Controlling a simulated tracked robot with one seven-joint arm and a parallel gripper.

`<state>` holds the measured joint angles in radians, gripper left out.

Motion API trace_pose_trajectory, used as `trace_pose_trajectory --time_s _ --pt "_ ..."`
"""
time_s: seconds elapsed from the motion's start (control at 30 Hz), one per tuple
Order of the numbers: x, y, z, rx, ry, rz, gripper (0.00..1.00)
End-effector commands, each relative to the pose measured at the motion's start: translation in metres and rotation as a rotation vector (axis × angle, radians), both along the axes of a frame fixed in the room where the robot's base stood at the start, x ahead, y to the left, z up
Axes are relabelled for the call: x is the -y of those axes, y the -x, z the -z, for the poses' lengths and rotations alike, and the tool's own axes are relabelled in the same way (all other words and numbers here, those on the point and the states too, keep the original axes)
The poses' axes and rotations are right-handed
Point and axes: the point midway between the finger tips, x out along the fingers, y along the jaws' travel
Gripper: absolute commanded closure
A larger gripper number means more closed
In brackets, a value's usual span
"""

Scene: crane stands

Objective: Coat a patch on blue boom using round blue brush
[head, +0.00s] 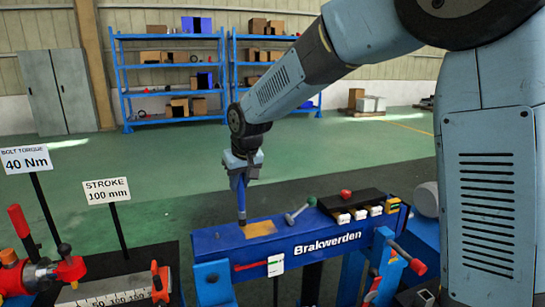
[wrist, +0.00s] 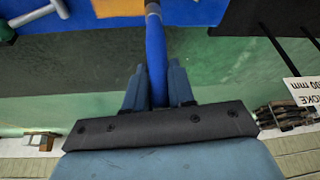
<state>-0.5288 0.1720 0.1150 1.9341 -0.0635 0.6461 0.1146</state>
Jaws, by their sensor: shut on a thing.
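My gripper (head: 240,176) is shut on the round blue brush (head: 241,202), which points down in the head view. The brush tip is at the left end of the blue boom (head: 330,222), at the left edge of a tan patch (head: 260,229) on its top face. I cannot tell whether the tip touches the surface. In the wrist view the blue handle (wrist: 156,60) runs between the two fingers (wrist: 156,88), and its pale collar is at the top edge; the bristles are out of view. The boom bears the word Brakwerden.
A grey-headed lever with a green handle (head: 298,212), a red knob (head: 345,194) and a black tray with labelled blocks (head: 350,207) are on the boom, right of the patch. Sign posts (head: 119,228) and a red-handled scale bench (head: 110,290) stand left. Green floor behind is open.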

Motion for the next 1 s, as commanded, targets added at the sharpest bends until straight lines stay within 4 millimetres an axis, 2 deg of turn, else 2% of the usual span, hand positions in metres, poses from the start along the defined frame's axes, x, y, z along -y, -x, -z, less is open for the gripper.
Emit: trace_pose_trajectory --time_s 0.6,1.0 --pt "0.005 -0.004 -0.052 0.000 -0.001 0.010 1.00" --pt "0.006 -0.004 -0.056 -0.001 -0.001 0.010 1.00"
